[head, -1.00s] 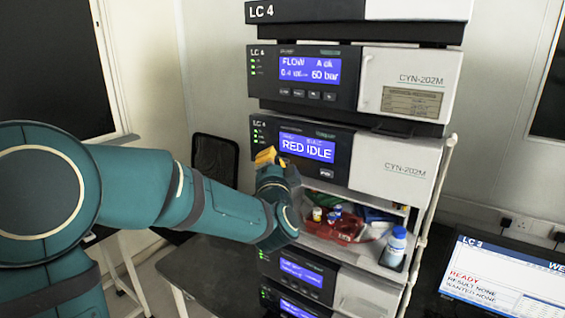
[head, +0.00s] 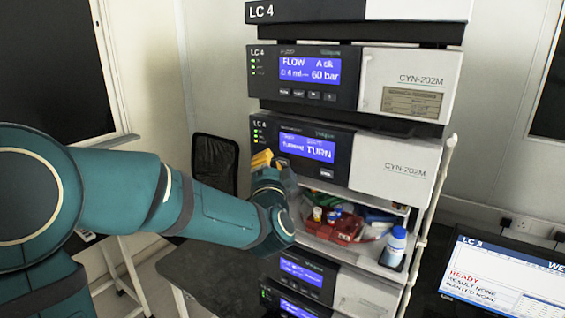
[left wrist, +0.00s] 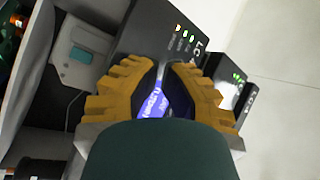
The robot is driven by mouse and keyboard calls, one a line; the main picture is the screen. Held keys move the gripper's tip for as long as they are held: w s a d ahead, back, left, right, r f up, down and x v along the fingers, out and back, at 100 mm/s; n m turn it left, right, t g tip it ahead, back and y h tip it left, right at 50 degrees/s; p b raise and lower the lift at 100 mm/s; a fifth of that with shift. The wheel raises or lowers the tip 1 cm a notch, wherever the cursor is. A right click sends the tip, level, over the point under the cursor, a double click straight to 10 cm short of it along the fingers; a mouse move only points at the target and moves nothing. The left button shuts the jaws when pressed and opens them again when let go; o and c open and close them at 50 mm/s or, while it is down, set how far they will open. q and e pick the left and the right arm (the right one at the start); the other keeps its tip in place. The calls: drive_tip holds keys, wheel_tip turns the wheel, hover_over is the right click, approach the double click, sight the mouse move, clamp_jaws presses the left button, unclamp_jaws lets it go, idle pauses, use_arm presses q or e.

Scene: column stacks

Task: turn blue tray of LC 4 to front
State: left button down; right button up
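The LC 4 column has a module (head: 385,165) whose blue display (head: 308,146) reads TURN. Below it is an open compartment (head: 322,243) with a red tray (head: 348,228) holding small vials at its front. Blue and green items (head: 378,216) show behind, partly hidden; I cannot tell whether they are the blue tray. My right gripper is out of view.
A white bottle with a blue cap (head: 394,247) stands at the compartment's right front. More LC modules (head: 300,270) are below. A monitor (head: 505,280) labelled LC 3 stands right, and a black chair (head: 214,163) is behind my left arm.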

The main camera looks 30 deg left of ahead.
use_arm(q)
drive_tip(key=s, duration=0.5)
drive_tip(key=shift+a, duration=0.2)
idle(0.3)
idle(5.2)
